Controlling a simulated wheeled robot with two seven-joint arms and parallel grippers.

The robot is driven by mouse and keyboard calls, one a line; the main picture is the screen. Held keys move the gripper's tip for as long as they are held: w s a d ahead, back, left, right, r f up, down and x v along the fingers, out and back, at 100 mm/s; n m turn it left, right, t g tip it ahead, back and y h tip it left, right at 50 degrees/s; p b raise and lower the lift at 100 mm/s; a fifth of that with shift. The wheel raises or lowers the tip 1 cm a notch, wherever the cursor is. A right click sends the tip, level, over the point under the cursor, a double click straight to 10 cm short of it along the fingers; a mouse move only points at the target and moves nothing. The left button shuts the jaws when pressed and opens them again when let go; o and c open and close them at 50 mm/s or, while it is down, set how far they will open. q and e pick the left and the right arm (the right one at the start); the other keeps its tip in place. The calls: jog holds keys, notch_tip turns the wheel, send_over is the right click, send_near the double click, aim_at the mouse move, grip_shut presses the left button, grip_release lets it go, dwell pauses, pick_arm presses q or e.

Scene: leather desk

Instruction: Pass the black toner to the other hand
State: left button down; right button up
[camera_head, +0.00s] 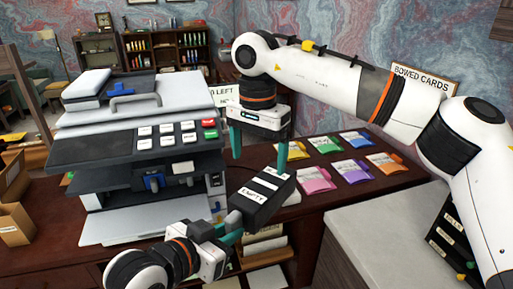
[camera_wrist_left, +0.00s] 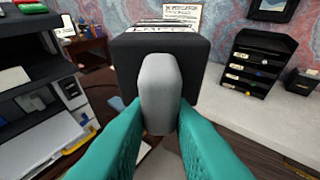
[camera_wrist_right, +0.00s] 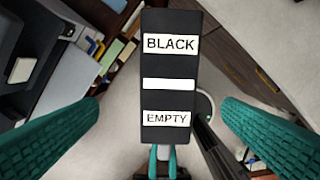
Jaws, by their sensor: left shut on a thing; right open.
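The black toner (camera_head: 263,199) is a dark box with white labels, held up in front of the desk. In the right wrist view the toner (camera_wrist_right: 169,65) reads "BLACK" and "EMPTY". My left gripper (camera_head: 232,226) is shut on the grey tab at its near end; the tab and fingers (camera_wrist_left: 160,110) show close up in the left wrist view. My right gripper (camera_head: 258,155) is open above the toner, fingers pointing down. In the right wrist view its fingers (camera_wrist_right: 168,125) lie apart on either side of the toner, not touching it.
A large printer (camera_head: 145,140) stands at the left on the desk. Several coloured packets (camera_head: 340,160) lie on the desk at the right. A pale counter (camera_head: 385,225) and a black tray rack (camera_wrist_left: 258,62) are further right. A cardboard box (camera_head: 14,205) is at the far left.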

aim_at(258, 184)
notch_tip(258, 184, down, 11)
jog(key=shift+r, duration=0.1)
dwell(0.3)
pick_arm(q)
jog(key=shift+d, duration=0.1)
pick_arm(e)
jog(key=c, duration=1.1)
pick_arm(q)
jog(key=c, duration=1.6)
grip_release()
pick_arm(e)
jog(key=shift+a, duration=0.1)
jog(key=shift+c, duration=0.9)
pick_arm(q)
jog(key=o, duration=0.4)
jog(key=shift+r, duration=0.1)
